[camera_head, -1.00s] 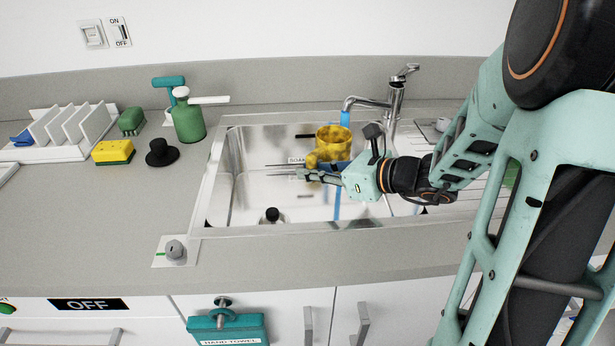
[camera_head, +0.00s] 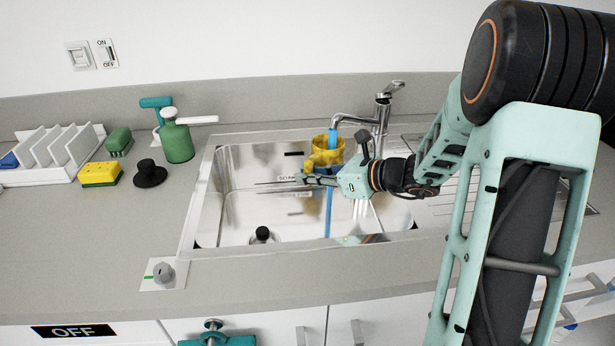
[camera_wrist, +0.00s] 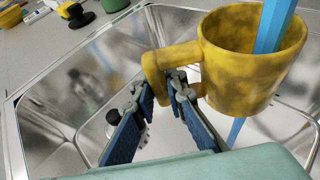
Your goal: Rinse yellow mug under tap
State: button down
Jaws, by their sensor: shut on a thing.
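The yellow mug (camera_head: 322,153) is over the sink, below the chrome tap (camera_head: 380,112). It is upright or nearly so, with dark smudges on its wall in the wrist view (camera_wrist: 252,60). My gripper (camera_wrist: 165,95) is shut on the mug's handle, and it also shows in the head view (camera_head: 312,179). A blue water stream (camera_head: 333,139) runs from the spout. In the wrist view the stream (camera_wrist: 273,28) enters the mug's mouth, and blue also shows beneath the mug. The mug's inner bottom is hidden.
The steel sink (camera_head: 215,205) surrounds the mug below. A black-capped item (camera_head: 262,234) stands in the basin. On the counter to the left are a green bottle (camera_head: 177,143), a black stopper (camera_head: 149,174), a yellow sponge (camera_head: 100,174) and a white rack (camera_head: 52,172).

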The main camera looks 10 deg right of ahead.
jog(key=shift+d, duration=0.1)
dwell(0.4)
jog(key=shift+s+d, duration=0.25)
jog(key=shift+d, duration=0.2)
jog(key=shift+a, duration=0.1)
jog(key=shift+w+a, duration=0.25)
jog(key=shift+a, duration=0.25)
jog(key=shift+d, duration=0.25)
jog(key=shift+s+d, duration=0.25)
jog(key=shift+d, duration=0.1)
jog(key=shift+s, duration=0.1)
jog(key=s+a+b, duration=0.1)
jog(key=s+a, duration=0.2)
jog(key=s, duration=0.4)
dwell(0.5)
